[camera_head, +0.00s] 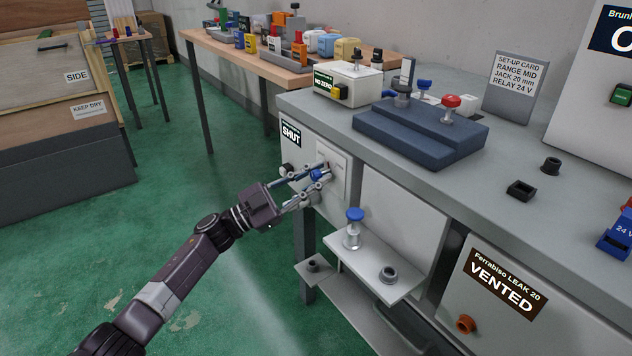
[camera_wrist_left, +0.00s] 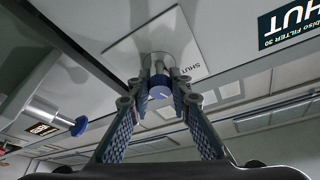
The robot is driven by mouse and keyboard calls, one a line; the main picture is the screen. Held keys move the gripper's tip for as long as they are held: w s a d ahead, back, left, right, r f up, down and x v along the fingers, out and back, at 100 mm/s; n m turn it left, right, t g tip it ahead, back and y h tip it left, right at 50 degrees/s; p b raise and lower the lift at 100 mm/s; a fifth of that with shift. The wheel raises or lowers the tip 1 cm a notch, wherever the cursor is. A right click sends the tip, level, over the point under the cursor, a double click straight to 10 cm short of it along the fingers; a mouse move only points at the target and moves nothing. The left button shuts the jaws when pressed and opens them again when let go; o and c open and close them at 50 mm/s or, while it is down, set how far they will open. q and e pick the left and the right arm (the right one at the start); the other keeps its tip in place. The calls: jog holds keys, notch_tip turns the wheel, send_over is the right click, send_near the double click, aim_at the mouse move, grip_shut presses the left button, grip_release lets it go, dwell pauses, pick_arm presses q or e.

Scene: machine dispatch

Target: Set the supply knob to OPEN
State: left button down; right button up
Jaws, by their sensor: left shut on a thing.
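The supply knob (camera_head: 317,174) is a small blue knob on a pale square plate (camera_head: 339,165) on the bench's front panel. In the left wrist view the knob (camera_wrist_left: 160,88) shows end-on with a faint pale mark, and SHUT is printed on the plate beside it. A dark sign (camera_head: 291,134) above left reads SHUT. My left gripper (camera_head: 322,176) reaches the knob from the left and is shut on it. In the left wrist view its fingertips (camera_wrist_left: 159,78) are on either side of the knob. My right gripper is not in view.
A shelf (camera_head: 375,267) with a blue-topped plunger (camera_head: 354,228) juts out below right of the knob. The bench top (camera_head: 500,178) above carries a dark blue stepped block (camera_head: 420,132). Green floor (camera_head: 190,215) is free to the left.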

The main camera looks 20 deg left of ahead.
pick_arm(q)
jog(key=m+g, duration=0.1)
jog(key=m, duration=0.2)
jog(key=m+g+b, duration=0.1)
jog(key=m, duration=0.2)
jog(key=shift+a+g+h, duration=0.1)
jog(key=shift+g+h, duration=0.2)
jog(key=shift+g, duration=0.1)
jog(key=shift+m+g+b, duration=0.3)
jog(key=shift+m+g, duration=0.1)
jog(key=shift+m, duration=0.8)
jog(key=shift+m+g, duration=0.4)
jog(key=shift+m, duration=0.5)
jog(key=shift+m+y, duration=0.4)
jog(key=shift+m, duration=0.4)
jog(key=shift+m+g, duration=0.4)
jog(key=shift+m, duration=0.5)
jog(key=shift+m+y+p, duration=0.3)
jog(key=shift+y, duration=0.1)
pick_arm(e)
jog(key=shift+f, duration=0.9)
pick_arm(q)
jog(key=c, duration=1.8)
grip_release()
